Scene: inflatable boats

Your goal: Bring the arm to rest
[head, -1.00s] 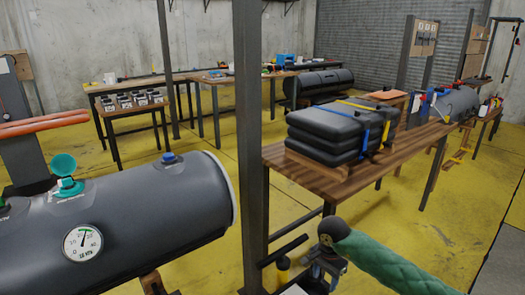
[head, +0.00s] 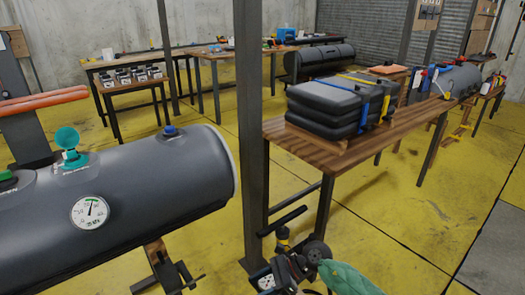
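An arm with a green quilted sleeve (head: 348,278) comes in from the bottom right and ends in a dark round joint (head: 316,252). Dark parts lie just left of this joint, low in the picture. My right gripper's fingertips cannot be made out among them, so I cannot tell whether it is open or holds anything. My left gripper is not in view.
A grey tank (head: 150,185) with a pressure gauge (head: 90,211) stands at left. A dark post (head: 249,140) rises in the middle. Right of it a wooden table (head: 385,135) carries stacked black folded boats (head: 335,105). Yellow floor (head: 400,215) is clear at right.

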